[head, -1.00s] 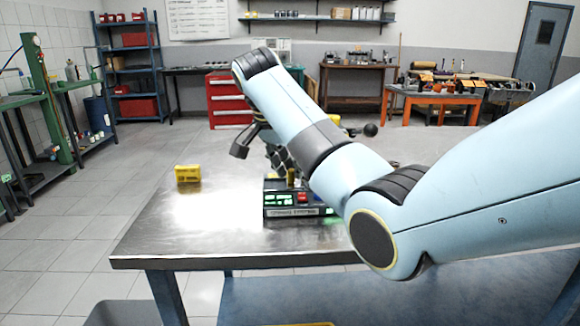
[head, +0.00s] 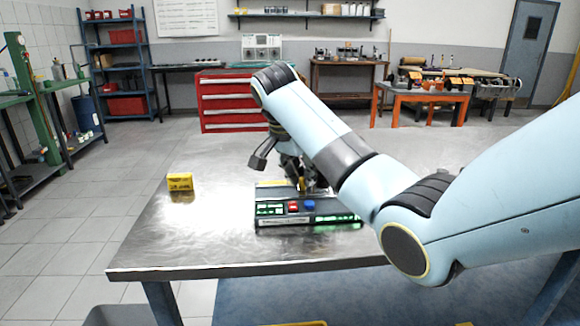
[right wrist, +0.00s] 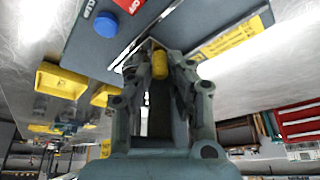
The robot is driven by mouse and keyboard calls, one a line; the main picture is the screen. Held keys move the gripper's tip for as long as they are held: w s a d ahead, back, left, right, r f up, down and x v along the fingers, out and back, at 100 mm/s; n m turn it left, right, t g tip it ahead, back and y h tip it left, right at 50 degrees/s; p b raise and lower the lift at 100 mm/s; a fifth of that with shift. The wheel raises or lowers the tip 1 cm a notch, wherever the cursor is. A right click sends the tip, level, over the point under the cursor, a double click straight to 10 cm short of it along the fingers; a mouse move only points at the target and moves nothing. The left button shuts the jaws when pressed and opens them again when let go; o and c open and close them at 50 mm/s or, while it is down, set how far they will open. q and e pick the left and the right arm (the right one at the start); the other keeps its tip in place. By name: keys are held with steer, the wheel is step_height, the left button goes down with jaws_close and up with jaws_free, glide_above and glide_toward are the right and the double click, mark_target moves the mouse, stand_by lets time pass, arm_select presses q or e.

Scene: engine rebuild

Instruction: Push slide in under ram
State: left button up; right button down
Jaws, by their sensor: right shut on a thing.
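A dark bench device (head: 310,212) with green displays, a red button and a blue button stands on the metal table. The blue button (right wrist: 130,5) also shows in the right wrist view. My right gripper (head: 306,186) is low at the device, behind its front panel. In the right wrist view its fingers (right wrist: 160,72) are shut around a small yellow cylindrical piece (right wrist: 160,62), which looks like the slide's grip. My arm hides much of the device's back and right. I cannot make out the ram. My left gripper is not in view.
A small yellow box (head: 180,182) lies on the table (head: 165,240) left of the device. The table between box and device is clear. A red drawer cabinet (head: 232,100) and an orange bench (head: 422,98) stand farther back.

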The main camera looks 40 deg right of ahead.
mark_target(302, 178)
steer(key=shift+d, duration=0.1)
steer(key=shift+s, duration=0.1)
steer(key=c, duration=1.5)
jaws_free()
steer(key=shift+s+d, duration=0.1)
steer(key=shift+d, duration=0.05)
steer(key=shift+c, duration=0.2)
steer(key=shift+r, duration=0.35)
steer(key=shift+s+a+r, duration=0.15)
steer(key=shift+a+r, duration=0.85)
steer(key=s+a, duration=0.1)
steer(key=a, duration=0.6)
steer(key=s+a, duration=0.1)
steer(key=a, duration=0.3)
steer(key=shift+s, duration=0.3)
